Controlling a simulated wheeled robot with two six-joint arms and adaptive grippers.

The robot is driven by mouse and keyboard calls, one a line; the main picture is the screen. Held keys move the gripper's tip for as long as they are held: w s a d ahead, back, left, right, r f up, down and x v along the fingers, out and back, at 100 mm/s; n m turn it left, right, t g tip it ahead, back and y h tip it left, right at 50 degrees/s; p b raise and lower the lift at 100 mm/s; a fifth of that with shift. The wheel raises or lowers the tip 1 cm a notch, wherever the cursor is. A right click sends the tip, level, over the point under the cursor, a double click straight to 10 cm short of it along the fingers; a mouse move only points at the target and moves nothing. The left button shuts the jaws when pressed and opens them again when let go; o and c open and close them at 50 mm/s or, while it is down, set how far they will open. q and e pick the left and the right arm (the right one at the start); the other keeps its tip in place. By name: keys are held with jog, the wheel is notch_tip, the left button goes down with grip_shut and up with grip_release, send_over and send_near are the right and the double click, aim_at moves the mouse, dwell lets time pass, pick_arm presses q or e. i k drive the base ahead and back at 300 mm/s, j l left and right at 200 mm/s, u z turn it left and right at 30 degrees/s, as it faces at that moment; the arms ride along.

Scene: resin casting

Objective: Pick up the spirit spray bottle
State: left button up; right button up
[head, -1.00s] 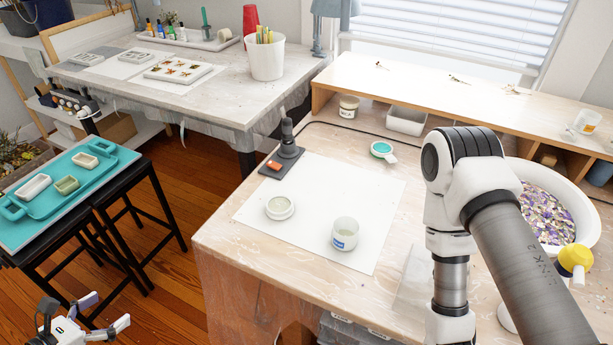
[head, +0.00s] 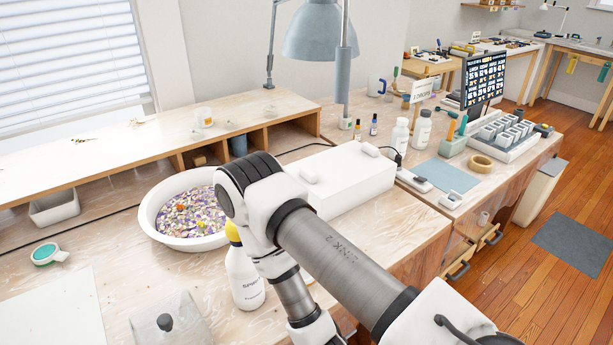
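A white bottle with a yellow top, which looks like the spirit spray bottle (head: 246,281), stands upright on the near workbench in the head view. It has dark lettering on its front, too small to read surely. My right arm passes just to its right and in front, hiding part of its right side and top. My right gripper is out of the picture, below the bottom edge. My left gripper is also out of view.
A white bowl of coloured flakes (head: 150,222) stands behind and left of the bottle. A white box (head: 350,184) lies behind my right arm. A clear bag-like item with a dark knob (head: 168,335) lies at front left. White bottles (head: 399,136) stand farther back.

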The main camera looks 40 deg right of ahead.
aim_at(247, 286)
jog(key=l+z, duration=0.2)
jog(key=z, duration=0.55)
jog(key=k+l, duration=0.15)
